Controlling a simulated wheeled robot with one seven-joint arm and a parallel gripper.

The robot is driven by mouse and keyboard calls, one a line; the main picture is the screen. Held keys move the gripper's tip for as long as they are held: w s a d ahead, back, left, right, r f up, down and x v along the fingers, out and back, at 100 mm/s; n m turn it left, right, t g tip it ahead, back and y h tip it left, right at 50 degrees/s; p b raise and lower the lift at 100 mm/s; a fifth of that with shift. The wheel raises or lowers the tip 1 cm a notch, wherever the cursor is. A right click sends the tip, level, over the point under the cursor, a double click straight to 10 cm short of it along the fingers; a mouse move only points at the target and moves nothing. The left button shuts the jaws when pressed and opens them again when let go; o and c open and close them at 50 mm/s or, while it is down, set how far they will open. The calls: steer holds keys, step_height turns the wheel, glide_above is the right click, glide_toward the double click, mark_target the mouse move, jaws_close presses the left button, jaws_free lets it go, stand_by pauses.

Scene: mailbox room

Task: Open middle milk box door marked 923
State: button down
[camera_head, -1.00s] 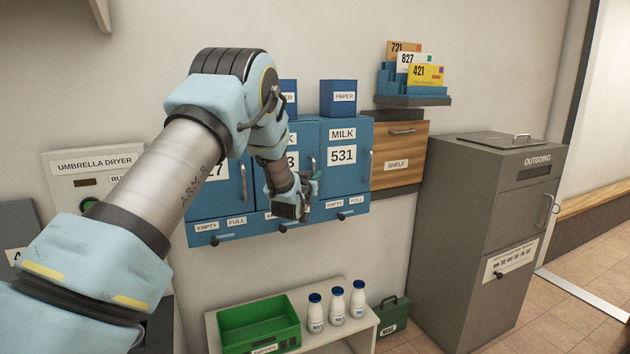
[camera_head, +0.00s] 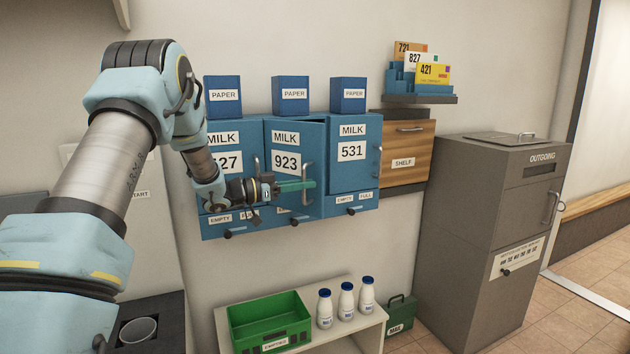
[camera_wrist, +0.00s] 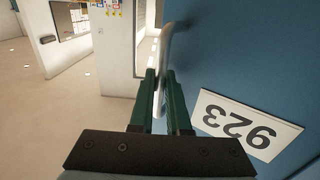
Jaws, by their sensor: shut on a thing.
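The middle milk box door marked 923 (camera_head: 286,140) is blue and stands ajar, its right edge swung out from the box. Its grey bar handle (camera_head: 308,170) is near that right edge. My gripper (camera_head: 306,185) comes from the left across the lower part of the door, its green fingers shut on the handle. In the wrist view, the fingers (camera_wrist: 163,85) close around the handle (camera_wrist: 176,45). The blue door (camera_wrist: 260,60) and its upside-down 923 label fill the right side there. The inside of the box is hidden.
Door 531 (camera_head: 352,175) on the right and door 527 on the left, partly behind my arm, look shut. Below stands a low shelf with a green crate (camera_head: 265,311) and white bottles (camera_head: 346,300). A grey outgoing box (camera_head: 470,230) stands at right.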

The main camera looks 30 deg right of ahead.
steer(key=a+m+g, duration=0.1)
steer(key=a+g, duration=0.1)
steer(key=a, duration=0.5)
steer(key=shift+s, duration=0.15)
steer(key=shift+r, duration=0.1)
steer(key=c, duration=1.2)
jaws_free()
steer(key=shift+o, duration=0.2)
steer(key=w+a+b, duration=0.2)
steer(key=a, duration=0.8)
steer(key=shift+a+b, duration=0.3)
